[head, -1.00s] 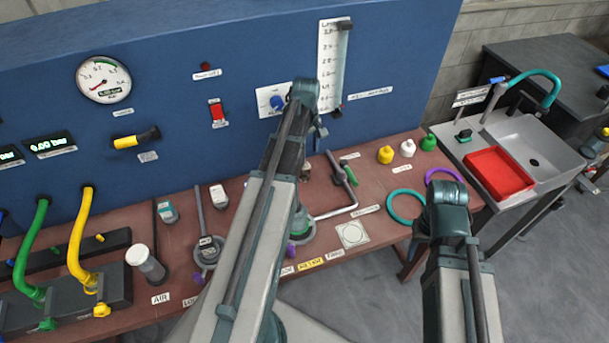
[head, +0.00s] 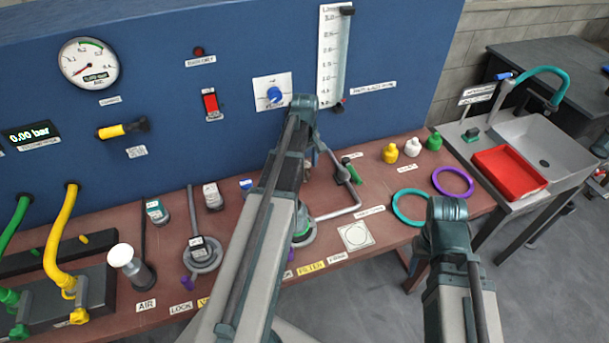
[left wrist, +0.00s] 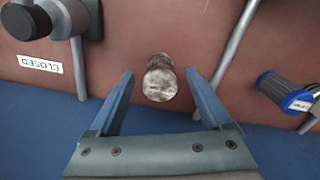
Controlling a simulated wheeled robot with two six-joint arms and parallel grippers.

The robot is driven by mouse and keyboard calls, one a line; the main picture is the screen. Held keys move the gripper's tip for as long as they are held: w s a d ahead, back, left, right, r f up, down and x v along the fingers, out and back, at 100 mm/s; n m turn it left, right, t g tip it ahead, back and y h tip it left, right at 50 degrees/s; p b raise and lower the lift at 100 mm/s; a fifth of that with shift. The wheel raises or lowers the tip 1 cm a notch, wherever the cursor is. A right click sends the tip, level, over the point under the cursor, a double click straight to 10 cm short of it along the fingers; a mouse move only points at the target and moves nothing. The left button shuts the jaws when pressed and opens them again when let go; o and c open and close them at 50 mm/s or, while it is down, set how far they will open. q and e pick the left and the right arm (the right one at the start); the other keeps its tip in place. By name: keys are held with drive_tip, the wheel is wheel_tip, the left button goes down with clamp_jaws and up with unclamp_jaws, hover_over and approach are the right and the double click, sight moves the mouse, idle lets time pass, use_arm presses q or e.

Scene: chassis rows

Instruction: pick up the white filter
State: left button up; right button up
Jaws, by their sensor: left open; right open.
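A small white bottle-shaped piece (head: 413,147), seemingly the white filter, stands at the back right of the bench between a yellow one (head: 390,153) and a green one (head: 433,141). My left arm reaches over the middle of the bench, well left of it; that arm hides its gripper in the head view. In the left wrist view my left gripper (left wrist: 160,75) is open, with a worn brass-coloured cylinder (left wrist: 160,80) showing between its fingers, not visibly gripped. My right arm is at the lower right; its gripper is not visible.
A teal ring (head: 398,219) and a purple ring (head: 453,170) lie in front of the bottle pieces. A bent metal pipe (head: 340,214) with a valve stands left of them. A red tray (head: 510,172) sits by the sink at right. The blue panel (head: 230,60) rises behind the bench.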

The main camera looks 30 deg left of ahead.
use_arm(q)
wheel_tip(320, 180, down, 3)
drive_tip(key=shift+a+f+b, duration=0.1)
drive_tip(key=shift+f+b, duration=0.05)
drive_tip(key=shift+b, duration=1)
clamp_jaws()
